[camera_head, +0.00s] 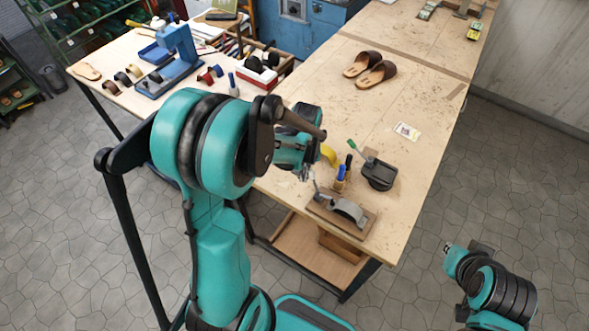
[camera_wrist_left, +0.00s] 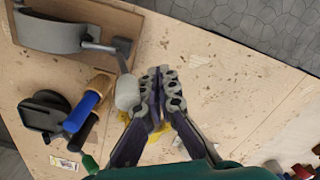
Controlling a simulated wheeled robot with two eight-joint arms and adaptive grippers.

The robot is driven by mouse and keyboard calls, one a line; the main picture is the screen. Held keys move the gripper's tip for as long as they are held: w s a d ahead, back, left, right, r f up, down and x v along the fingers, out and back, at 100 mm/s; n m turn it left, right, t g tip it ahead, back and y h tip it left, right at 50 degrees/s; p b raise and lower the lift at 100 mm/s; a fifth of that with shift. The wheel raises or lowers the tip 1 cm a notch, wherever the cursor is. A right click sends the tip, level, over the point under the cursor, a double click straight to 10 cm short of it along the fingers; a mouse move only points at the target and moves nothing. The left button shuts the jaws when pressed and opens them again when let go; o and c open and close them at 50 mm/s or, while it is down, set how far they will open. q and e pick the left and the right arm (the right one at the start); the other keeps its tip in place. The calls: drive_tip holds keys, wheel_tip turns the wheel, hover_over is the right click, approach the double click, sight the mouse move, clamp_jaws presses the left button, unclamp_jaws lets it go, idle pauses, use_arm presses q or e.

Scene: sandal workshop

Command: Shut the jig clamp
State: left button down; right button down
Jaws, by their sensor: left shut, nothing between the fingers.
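The jig (camera_head: 347,208) is a grey curved form on a brown wooden board (camera_head: 330,216) near the table's front edge. Its clamp lever (camera_head: 317,190) stands up at the left end. In the left wrist view the jig (camera_wrist_left: 50,33) is at the upper left, and the lever's grey rounded handle (camera_wrist_left: 127,92) points toward the camera. My left gripper (camera_head: 305,175) is shut and empty. In the left wrist view its fingertips (camera_wrist_left: 160,76) are just right of the handle; I cannot tell whether they touch. My right gripper (camera_head: 449,247) is off the table at the lower right, too small to read.
Brown sandals (camera_head: 370,68) lie farther back. A blue press (camera_head: 178,62) stands at the left. The table's right side is mostly clear.

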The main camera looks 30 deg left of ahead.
use_arm(q)
drive_tip(key=shift+d, duration=0.15)
wheel_tip(320, 180, up, 8)
drive_tip(key=p, duration=0.5)
drive_tip(key=shift+a+f, duration=0.15)
drive_tip(key=shift+a, duration=0.15)
idle(0.6)
drive_tip(key=s+d+f+m+t+b, duration=0.5)
drive_tip(key=s+f+b, duration=0.4)
drive_tip(key=b, duration=1.2)
drive_tip(key=shift+s+d+f+t, duration=0.25)
drive_tip(key=shift+s+d+t, duration=0.35)
drive_tip(key=shift+s+t, duration=0.4)
